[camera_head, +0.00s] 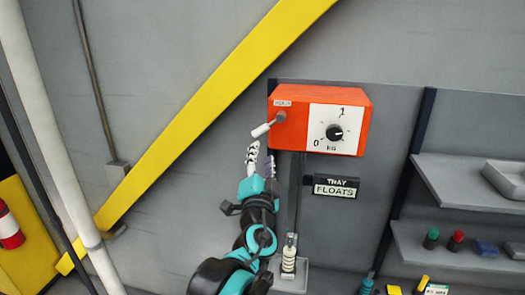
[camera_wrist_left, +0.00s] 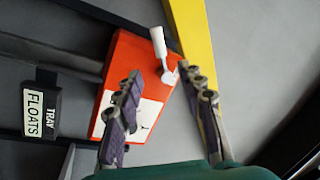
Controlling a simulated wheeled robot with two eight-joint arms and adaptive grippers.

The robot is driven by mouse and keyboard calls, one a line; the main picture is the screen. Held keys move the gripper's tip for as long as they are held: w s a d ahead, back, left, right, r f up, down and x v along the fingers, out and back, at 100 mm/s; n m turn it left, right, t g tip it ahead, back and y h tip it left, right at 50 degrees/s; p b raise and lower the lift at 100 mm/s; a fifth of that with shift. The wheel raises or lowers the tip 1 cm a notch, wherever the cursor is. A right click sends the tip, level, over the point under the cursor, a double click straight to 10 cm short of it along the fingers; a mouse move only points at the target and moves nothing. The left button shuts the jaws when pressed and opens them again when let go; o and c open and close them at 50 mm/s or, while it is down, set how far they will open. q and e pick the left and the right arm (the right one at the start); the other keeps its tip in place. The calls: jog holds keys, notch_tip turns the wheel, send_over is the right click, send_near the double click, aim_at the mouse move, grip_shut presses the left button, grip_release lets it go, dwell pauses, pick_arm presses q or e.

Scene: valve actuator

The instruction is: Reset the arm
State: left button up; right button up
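An orange box (camera_head: 319,93) with a white dial face is mounted on the grey wall. Its black knob (camera_head: 334,132) sits on a scale marked 0, 1 and KG. A lever with a white handle (camera_head: 262,130) sticks out from the box's left side, under a small label, and points down-left. My left gripper (camera_head: 261,160) is just below the handle, fingers pointing up. In the left wrist view the gripper (camera_wrist_left: 163,80) has its fingers spread with nothing between the tips; the white handle (camera_wrist_left: 158,42) shows beyond them, apparently apart. My right gripper is not in view.
A TRAY FLOATS sign (camera_head: 336,187) hangs below the box. A white ribbed post (camera_head: 289,258) stands below. Shelves (camera_head: 462,176) with small coloured items are at right. A yellow diagonal beam (camera_head: 205,100) and a white pipe (camera_head: 45,120) lie left.

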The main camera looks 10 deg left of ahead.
pick_arm(q)
jog(key=s+a+f+n+g+y+b, duration=0.1)
jog(key=s+a+f+n+g+b, duration=0.35)
jog(key=f, duration=0.75)
jog(key=s+a+f+n+g+y+b, duration=0.15)
jog(key=s+a+f+b, duration=0.3)
jog(key=f+b, duration=0.5)
jog(key=s+a+f+n+g+y+b, duration=0.25)
jog(key=a+f+b, duration=0.25)
jog(key=f, duration=0.9)
jog(key=s+d+f+g+h+b, duration=0.1)
jog(key=s+f+b, duration=0.3)
jog(key=f, duration=0.5)
jog(key=s+d+f+g+h+b, duration=0.2)
jog(key=s+d+f+h+b, duration=0.2)
jog(key=f, duration=0.5)
jog(key=s+d+f+g+h+b, duration=0.1)
jog(key=s+f+b, duration=0.4)
jog(key=f, duration=0.5)
jog(key=shift+s+d+g+h, duration=0.4)
jog(key=shift+d+h, duration=0.3)
jog(key=shift+d, duration=0.1)
jog(key=shift+f+n, duration=0.15)
jog(key=shift+n, duration=0.1)
